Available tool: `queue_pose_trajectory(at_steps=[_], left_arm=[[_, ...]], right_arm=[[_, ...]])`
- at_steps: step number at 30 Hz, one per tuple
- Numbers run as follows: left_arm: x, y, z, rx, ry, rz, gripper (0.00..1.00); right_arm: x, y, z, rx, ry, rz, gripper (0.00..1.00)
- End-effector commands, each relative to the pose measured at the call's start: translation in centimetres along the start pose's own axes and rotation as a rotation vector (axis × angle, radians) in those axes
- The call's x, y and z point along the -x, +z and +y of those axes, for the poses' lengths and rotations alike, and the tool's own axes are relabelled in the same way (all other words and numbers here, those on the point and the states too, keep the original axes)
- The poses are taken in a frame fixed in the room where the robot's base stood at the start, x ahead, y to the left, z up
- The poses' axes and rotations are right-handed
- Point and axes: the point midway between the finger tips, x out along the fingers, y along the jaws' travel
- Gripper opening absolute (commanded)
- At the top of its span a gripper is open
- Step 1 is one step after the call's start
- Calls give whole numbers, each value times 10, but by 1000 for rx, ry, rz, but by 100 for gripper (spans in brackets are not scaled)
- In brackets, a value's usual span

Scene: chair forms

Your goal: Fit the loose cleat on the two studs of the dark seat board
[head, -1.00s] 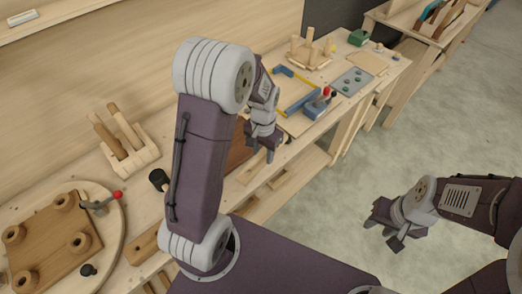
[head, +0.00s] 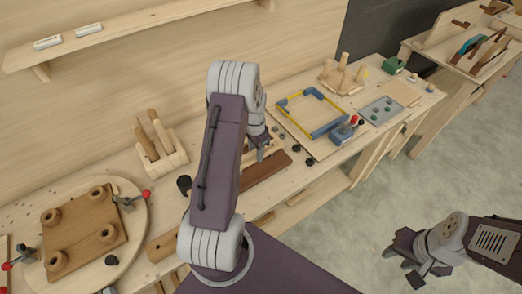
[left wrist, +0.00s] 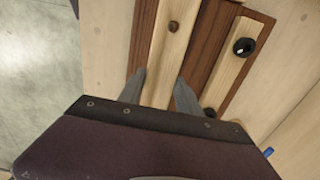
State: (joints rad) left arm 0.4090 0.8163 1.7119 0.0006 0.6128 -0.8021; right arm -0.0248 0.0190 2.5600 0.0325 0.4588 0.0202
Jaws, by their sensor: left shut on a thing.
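The dark seat board (head: 268,179) lies flat on the bench, partly behind my left arm. In the left wrist view the seat board (left wrist: 205,62) is brown under two pale strips. My left gripper (head: 264,152) is at the board. In the left wrist view my left gripper (left wrist: 160,92) has its fingers on both sides of one pale strip, the cleat (left wrist: 165,50). A brown round stud end shows in this cleat; its near end is hidden by the gripper. The other strip (left wrist: 232,72) carries a black knob (left wrist: 244,46). My right gripper (head: 402,265) is open and empty over the floor.
Several black knobs (head: 310,162) lie near the board. A frame with blue and yellow sides (head: 325,130) stands to the right. A round turntable (head: 140,215) with a pegged board (head: 85,230) and red-tipped clamps is at the left. A peg rack (head: 165,158) stands behind.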

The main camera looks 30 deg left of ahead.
Motion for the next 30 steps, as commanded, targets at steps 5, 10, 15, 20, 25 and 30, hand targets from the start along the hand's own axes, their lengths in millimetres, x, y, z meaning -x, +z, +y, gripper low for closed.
queue_pose_trajectory(at_steps=[5, 10, 15, 20, 25, 30], left_arm=[[-5, 0, 0, 0, 0, 0, 0], [-15, 0, 1, 0, 0, 0, 0], [-25, 0, 1, 0, 0, 0, 0], [-35, 0, 1, 0, 0, 0, 0], [-45, 0, 0, 0, -1, 1, 0], [-53, 0, 0, 0, 0, 0, 0]], right_arm=[[-5, 0, 0, 0, 0, 0, 36], [-13, 1, 0, 0, 0, 0, 36], [-23, 2, 0, 0, 0, 0, 36], [-31, 3, 1, 0, 0, 0, 36], [-37, 4, 1, 0, 0, 0, 36], [-43, 4, 1, 0, 0, 0, 36]])
